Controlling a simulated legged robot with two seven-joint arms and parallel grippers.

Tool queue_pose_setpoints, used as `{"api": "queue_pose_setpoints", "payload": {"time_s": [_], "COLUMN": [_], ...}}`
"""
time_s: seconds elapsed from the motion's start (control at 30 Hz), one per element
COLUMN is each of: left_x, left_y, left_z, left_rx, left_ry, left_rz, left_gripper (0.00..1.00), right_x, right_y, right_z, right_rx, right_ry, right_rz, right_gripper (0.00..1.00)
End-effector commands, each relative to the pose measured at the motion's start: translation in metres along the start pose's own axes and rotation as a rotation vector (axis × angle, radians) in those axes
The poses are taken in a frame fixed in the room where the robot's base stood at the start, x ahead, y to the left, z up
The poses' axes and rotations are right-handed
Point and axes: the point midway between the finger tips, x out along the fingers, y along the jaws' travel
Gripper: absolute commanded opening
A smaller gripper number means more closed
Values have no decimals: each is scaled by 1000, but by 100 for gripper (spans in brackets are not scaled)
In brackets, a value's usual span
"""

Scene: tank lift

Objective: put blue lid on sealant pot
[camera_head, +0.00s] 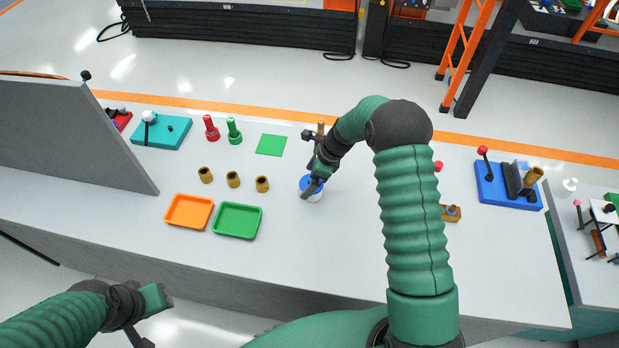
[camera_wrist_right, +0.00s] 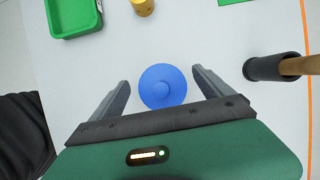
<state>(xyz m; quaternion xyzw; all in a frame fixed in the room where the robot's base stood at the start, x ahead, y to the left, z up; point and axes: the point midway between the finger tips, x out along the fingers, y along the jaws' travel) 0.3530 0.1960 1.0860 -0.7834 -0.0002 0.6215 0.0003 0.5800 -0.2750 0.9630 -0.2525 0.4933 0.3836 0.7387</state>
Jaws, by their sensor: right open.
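The blue lid (camera_head: 305,181) is a round disc with a small central knob and also shows in the right wrist view (camera_wrist_right: 163,87). In the head view it appears to sit on top of the white sealant pot (camera_head: 316,197), whose side shows below it. My right gripper (camera_head: 311,188) is at the lid, partly covering it. In the right wrist view its open fingers (camera_wrist_right: 161,82) stand on either side of the lid, with gaps on both sides. My left gripper (camera_head: 152,315) is low at the left, off the table's front edge; its jaw is unclear.
A brown-handled tool in a dark holder (camera_wrist_right: 277,67) stands close to my right gripper. Orange (camera_head: 189,225) and green (camera_head: 237,235) trays and several brass cylinders (camera_head: 233,180) lie to the left. A blue fixture (camera_head: 490,187) is at the right. The front middle table is clear.

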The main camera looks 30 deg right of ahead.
Motion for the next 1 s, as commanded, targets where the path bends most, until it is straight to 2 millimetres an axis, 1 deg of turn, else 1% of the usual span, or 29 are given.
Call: {"api": "queue_pose_setpoints", "payload": {"time_s": [0.03, 0.07, 0.17, 0.3, 0.43, 0.53, 0.67, 0.77, 0.87, 0.9, 0.97, 1.0], "left_x": [-4, -2, 3, 8, 11, 12, 12, 12, 12, 12, 12, 12], "left_y": [0, 0, 0, 0, 0, 0, 0, 0, 0, 0, 0, 0], "left_z": [-1, 0, 1, 2, 3, 3, 3, 3, 3, 3, 3, 3], "left_rx": [0, 0, 0, 0, 0, 0, 0, 0, 0, 0, 0, 0], "left_ry": [0, 0, 0, 0, 0, 0, 0, 0, 0, 0, 0, 0], "left_rz": [0, 0, 0, 0, 0, 0, 0, 0, 0, 0, 0, 0], "left_gripper": [37, 37, 37, 37, 37, 37, 37, 37, 37, 37, 37, 37], "right_x": [-7, -9, -28, -67, -98, -114, -123, -124, -125, -126, -128, -128], "right_y": [0, -1, -2, -1, 0, -1, 4, 28, 74, 95, 127, 147], "right_z": [3, 2, 1, 2, 2, 1, 3, 6, 9, 8, 5, 2], "right_rx": [-1, -1, -1, -1, -2, 0, -34, -225, -616, -809, -1109, -1304], "right_ry": [0, 0, 0, -1, 0, 0, 8, 55, 138, 175, 228, 258], "right_rz": [-2, -3, -5, -6, -4, -3, 0, 3, 17, 28, 50, 69], "right_gripper": [90, 90, 90, 90, 90, 90, 90, 90, 90, 90, 90, 90]}}
